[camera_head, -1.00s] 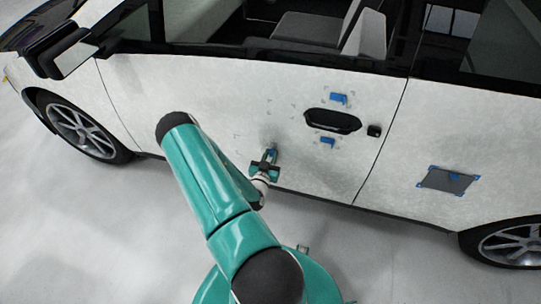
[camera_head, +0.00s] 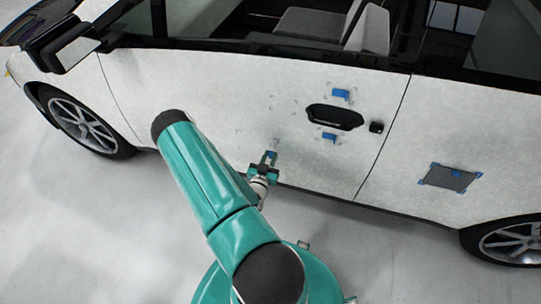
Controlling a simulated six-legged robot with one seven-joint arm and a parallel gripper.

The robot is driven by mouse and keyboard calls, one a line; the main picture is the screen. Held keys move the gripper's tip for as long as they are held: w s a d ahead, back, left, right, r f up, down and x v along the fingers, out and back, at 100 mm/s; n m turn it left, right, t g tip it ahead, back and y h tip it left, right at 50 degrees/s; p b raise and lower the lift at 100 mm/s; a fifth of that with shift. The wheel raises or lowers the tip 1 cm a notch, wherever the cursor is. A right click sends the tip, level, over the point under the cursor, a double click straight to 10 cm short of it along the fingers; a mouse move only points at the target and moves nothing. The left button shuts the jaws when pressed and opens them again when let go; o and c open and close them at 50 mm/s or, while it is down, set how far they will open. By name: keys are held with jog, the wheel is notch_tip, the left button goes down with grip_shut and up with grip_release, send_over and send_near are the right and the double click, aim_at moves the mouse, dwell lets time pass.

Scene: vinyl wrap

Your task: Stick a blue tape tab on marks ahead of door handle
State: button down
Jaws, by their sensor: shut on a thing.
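My gripper (camera_head: 269,161) is shut on a small blue tape tab (camera_head: 271,154), low in front of the white car door (camera_head: 230,95). I cannot tell whether the tab touches the door. The black door handle (camera_head: 334,117) is up and to the right of my gripper. One blue tab (camera_head: 341,94) is on the door above the handle and another (camera_head: 329,136) below it. Faint marks (camera_head: 270,104) show on the door to the left of the handle, above my gripper.
A dark grey patch (camera_head: 449,178) with blue corner tabs is on the rear door. The side mirror (camera_head: 66,50) sticks out at upper left. The front wheel (camera_head: 83,124) and rear wheel (camera_head: 510,242) flank the doors. The grey floor (camera_head: 400,270) at lower right is clear.

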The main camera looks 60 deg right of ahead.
jog(key=shift+s+a, duration=0.15)
jog(key=shift+a, duration=0.85)
jog(key=shift+s+a, duration=0.15)
jog(key=shift+a, duration=0.85)
jog(key=shift+w, duration=0.1)
